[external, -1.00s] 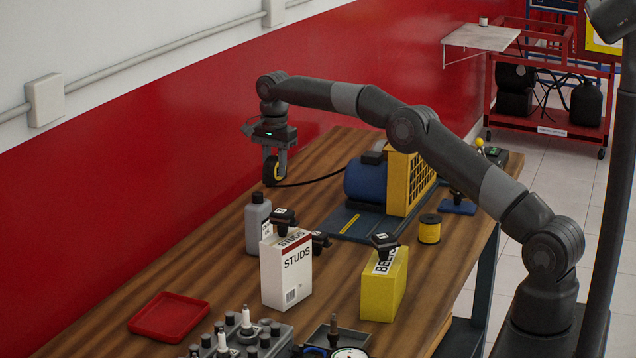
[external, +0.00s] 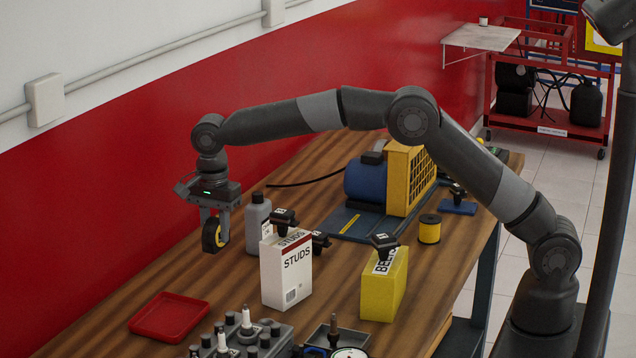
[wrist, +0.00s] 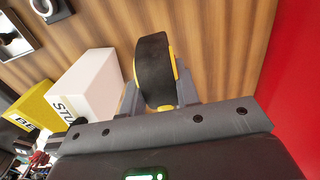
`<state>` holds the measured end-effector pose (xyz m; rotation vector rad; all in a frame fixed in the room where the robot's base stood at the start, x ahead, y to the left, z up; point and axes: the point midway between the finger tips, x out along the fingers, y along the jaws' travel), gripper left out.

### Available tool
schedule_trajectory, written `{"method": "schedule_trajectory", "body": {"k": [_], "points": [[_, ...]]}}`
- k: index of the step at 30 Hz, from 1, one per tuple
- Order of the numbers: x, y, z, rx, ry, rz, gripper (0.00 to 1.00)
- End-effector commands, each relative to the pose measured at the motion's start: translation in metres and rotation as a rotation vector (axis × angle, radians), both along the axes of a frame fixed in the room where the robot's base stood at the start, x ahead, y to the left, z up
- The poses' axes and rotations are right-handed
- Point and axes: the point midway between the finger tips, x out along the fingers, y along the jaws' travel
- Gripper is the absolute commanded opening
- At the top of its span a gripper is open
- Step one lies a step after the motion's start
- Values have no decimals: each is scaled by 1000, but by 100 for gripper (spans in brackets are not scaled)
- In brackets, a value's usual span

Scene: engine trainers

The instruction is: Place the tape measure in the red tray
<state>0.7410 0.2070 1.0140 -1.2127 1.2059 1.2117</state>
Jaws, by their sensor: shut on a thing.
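The tape measure (external: 211,235) is black and yellow and round. My gripper (external: 215,237) is shut on it and holds it above the table, left of the grey bottle. In the wrist view the tape measure (wrist: 155,72) sits between the two fingers (wrist: 157,95), with its black edge facing the camera. The red tray (external: 168,317) lies on the table at the lower left of the external view, below and left of my gripper. The tray looks empty. It does not show in the wrist view.
A grey bottle (external: 257,229) and the white STUDS box (external: 287,274) stand to the right of my gripper. A yellow box (external: 384,286) stands farther right. A grey block with several sockets and plugs (external: 245,338) lies right of the tray. Bare wood lies between bottle and tray.

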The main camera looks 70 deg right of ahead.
Motion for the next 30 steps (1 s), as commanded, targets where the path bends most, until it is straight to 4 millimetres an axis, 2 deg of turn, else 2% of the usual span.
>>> {"method": "schedule_trajectory", "body": {"k": [5,15,18,21,26,30], "points": [[-5,23,-10,0,2,-4,0],[6,98,-55,0,0,-2,0],[8,112,-64,1,0,-4,0],[9,120,-68,0,0,-5,0],[9,123,-76,-1,1,-5,0],[9,122,-96,0,2,-6,0]]}}
